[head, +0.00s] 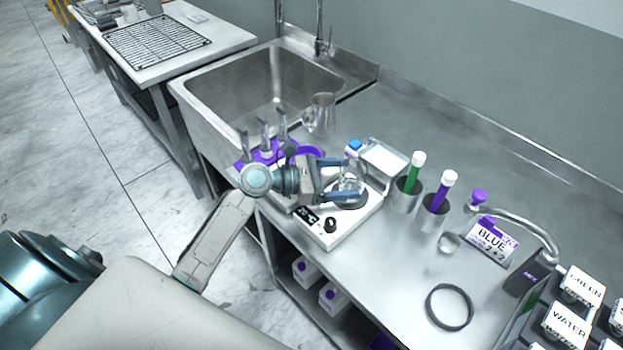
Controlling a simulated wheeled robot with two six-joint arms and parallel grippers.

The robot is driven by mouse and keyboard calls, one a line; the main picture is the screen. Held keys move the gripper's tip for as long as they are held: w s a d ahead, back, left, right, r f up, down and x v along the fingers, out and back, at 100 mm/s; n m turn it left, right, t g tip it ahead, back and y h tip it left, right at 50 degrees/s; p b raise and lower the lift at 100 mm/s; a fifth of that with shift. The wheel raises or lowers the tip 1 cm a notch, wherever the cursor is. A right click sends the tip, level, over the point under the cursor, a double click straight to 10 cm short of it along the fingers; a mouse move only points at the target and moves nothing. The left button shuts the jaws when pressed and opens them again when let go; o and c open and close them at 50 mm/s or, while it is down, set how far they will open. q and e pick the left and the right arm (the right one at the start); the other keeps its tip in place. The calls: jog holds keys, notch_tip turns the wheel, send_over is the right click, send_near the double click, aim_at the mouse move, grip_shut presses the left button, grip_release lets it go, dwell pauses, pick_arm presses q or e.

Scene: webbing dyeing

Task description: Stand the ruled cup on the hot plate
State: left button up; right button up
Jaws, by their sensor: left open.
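The hot plate (347,226) is a white box with a dark round top, a black knob and a lit temperature display, near the front edge of the steel counter. A clear glass cup (350,186), which looks like the ruled cup, is at its round top, partly hidden by my gripper; its markings are too small to read. It appears to stand upright on the plate, though its base is hard to see. My left gripper (352,180) is open, with its fingers on either side of the cup. My right gripper is not in view.
A white device (383,160) stands just behind the hot plate. Tubes in steel holders (405,197), a curved spout (530,228), a BLUE card (490,243) and a black ring (449,307) are to the right.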

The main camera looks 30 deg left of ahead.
pick_arm(q)
jog(key=b+v, duration=0.1)
jog(key=v, duration=0.6)
jog(key=shift+s+a+f, duration=0.1)
jog(key=shift+s+a, duration=0.05)
jog(key=shift+b+v, duration=0.4)
jog(key=shift+v, duration=0.6)
dwell(1.1)
